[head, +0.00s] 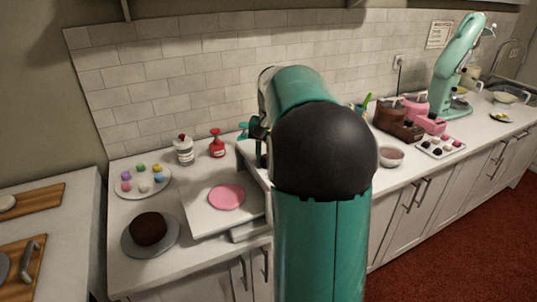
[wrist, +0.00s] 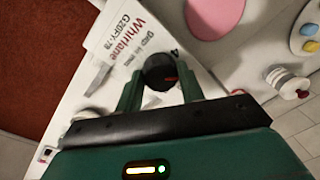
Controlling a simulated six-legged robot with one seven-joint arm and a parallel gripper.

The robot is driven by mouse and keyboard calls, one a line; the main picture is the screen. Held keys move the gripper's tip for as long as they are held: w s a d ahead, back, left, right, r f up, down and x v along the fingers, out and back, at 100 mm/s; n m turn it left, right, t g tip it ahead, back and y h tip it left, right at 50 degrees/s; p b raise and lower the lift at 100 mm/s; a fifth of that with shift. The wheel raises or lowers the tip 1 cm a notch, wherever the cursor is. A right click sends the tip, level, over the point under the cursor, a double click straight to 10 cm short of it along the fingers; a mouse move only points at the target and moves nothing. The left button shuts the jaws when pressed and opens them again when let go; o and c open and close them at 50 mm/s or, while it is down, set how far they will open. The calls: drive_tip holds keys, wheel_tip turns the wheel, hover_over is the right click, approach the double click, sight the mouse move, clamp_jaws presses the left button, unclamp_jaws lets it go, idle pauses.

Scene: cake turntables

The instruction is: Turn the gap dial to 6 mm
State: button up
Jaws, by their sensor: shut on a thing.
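A "4" shows just above and right of the dial; other scale numbers are hidden or unreadable. My gripper (wrist: 161,78) is shut on the dial, one green finger on each side. In the head view my arm covers the dial and gripper. The machine's white bed (head: 197,222) carries a pink disc (head: 227,196).
A plate of coloured balls (head: 144,181), a dark cake on a round stand (head: 149,231), a white bottle (head: 183,150) and a red dispenser (head: 217,144) stand on the counter left of my arm. Brown and pink boxes, a tray and a teal mixer (head: 455,70) stand at right.

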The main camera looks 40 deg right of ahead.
drive_tip(key=shift+r, duration=0.1)
drive_tip(key=o, duration=1)
drive_tip(key=shift+c, duration=0.2)
wheel_tip(320, 180, up, 14)
drive_tip(key=shift+s+d, duration=0.3)
drive_tip(key=shift+s, duration=0.05)
